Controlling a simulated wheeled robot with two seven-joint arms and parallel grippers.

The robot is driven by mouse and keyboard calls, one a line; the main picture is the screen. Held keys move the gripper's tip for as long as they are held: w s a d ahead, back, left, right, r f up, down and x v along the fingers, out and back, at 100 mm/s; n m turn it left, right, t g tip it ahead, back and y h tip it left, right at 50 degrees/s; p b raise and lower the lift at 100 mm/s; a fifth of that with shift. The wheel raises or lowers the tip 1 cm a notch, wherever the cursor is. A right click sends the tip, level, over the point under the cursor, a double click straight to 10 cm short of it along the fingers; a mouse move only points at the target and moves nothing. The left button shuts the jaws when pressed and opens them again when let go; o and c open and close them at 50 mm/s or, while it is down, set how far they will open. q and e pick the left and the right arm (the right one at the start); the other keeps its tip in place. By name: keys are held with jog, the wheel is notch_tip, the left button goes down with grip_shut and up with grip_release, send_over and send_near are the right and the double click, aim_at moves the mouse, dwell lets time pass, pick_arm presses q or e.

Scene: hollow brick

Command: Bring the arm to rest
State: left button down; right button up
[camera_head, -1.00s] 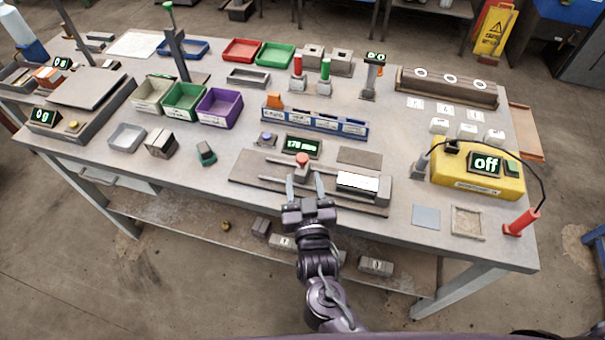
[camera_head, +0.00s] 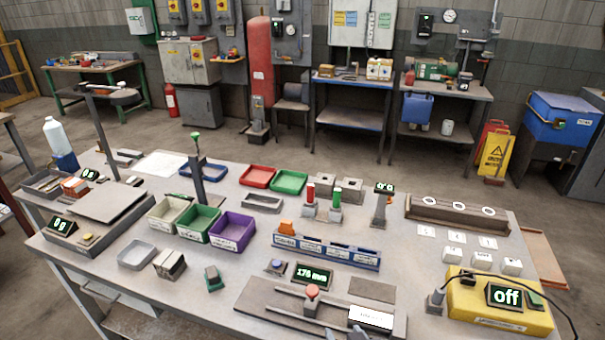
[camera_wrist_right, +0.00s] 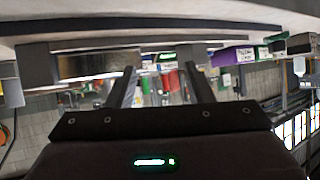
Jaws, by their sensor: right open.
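My right gripper (camera_wrist_right: 161,78) shows in the right wrist view with its two dark fingers apart and nothing between them. In the head view only a small tip of the right gripper (camera_head: 358,333) shows at the bottom edge, by the front of the slide gauge (camera_head: 262,308) with its red knob (camera_head: 312,291). The rest of my right arm is out of the head view. My left gripper is in neither view.
The workbench carries a purple bin (camera_head: 232,231), a green bin (camera_head: 198,224), a blue labelled rack (camera_head: 325,251) and a yellow box reading "off" (camera_head: 490,318). The purple bin also shows in the wrist view (camera_wrist_right: 233,56), upside down. Clear floor lies behind the bench.

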jog(key=s+d+r+n+g+h, duration=0.15)
jog(key=s+d+r+g, duration=0.25)
jog(key=s+d+g, duration=0.65)
jog(key=s+f+t, duration=0.1)
jog(key=s+f, duration=0.2)
jog(key=f, duration=1.3)
jog(key=s+f, duration=0.3)
jog(key=f, duration=1.3)
jog(key=s+d+f, duration=0.1)
jog(key=s+f, duration=0.7)
jog(key=s, duration=0.1)
jog(key=s+d+f+g, duration=0.1)
jog(key=s+d+f, duration=0.1)
jog(key=s+f, duration=0.7)
jog(key=shift+s+d+f+b, duration=0.15)
jog(key=shift+s+d+b, duration=0.1)
jog(key=shift+s+b, duration=0.15)
